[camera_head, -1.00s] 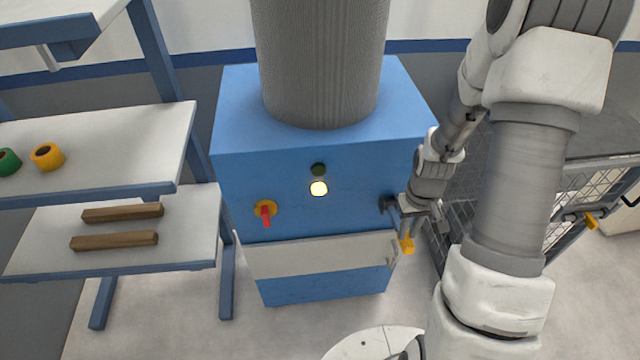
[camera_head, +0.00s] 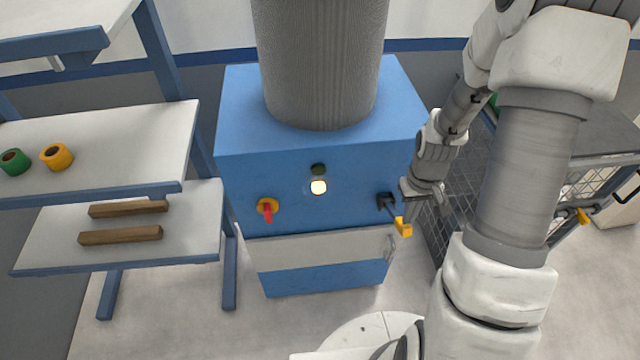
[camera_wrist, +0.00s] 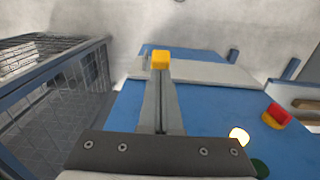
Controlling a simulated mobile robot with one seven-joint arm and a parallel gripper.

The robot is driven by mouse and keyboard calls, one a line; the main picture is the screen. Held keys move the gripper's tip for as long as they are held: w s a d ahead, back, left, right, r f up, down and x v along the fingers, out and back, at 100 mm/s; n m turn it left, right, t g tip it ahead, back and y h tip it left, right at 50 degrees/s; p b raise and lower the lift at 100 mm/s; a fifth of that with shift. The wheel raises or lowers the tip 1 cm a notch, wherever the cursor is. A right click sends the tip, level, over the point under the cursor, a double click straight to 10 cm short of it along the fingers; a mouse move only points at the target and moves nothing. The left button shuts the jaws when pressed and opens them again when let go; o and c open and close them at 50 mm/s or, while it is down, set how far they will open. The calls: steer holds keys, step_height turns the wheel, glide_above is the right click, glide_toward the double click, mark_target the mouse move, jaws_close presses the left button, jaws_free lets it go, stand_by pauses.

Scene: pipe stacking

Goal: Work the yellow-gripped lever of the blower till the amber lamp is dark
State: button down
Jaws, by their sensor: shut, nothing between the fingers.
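The blower is a blue cabinet (camera_head: 240,165) with a grey ribbed duct on top. Its lever has a dark mount (camera_head: 386,201) on the front face at the right and a yellow grip (camera_head: 403,227) that slants down to the right. The amber lamp (camera_head: 318,187) is lit, below a dark green lamp (camera_head: 318,169). It also glows in the wrist view (camera_wrist: 238,135). My gripper (camera_head: 424,200) is shut and empty, just right of the lever. In the wrist view my shut fingers (camera_wrist: 160,85) point at the yellow grip (camera_wrist: 160,59); whether they touch cannot be told.
A red handle on a yellow disc (camera_head: 267,207) sits left on the cabinet front. A pale panel (camera_head: 320,250) lies below. Left shelves hold a green roll (camera_head: 14,162), a yellow roll (camera_head: 56,157) and two wooden bars (camera_head: 120,235). A mesh cage (camera_head: 465,170) stands right.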

step_height(320, 180, down, 10)
steer(key=b, duration=0.8)
step_height(320, 180, up, 10)
steer(key=p, duration=0.8)
steer(key=shift+r, duration=0.2)
step_height(320, 180, up, 5)
steer(key=p, duration=0.4)
steer(key=shift+r, duration=0.1)
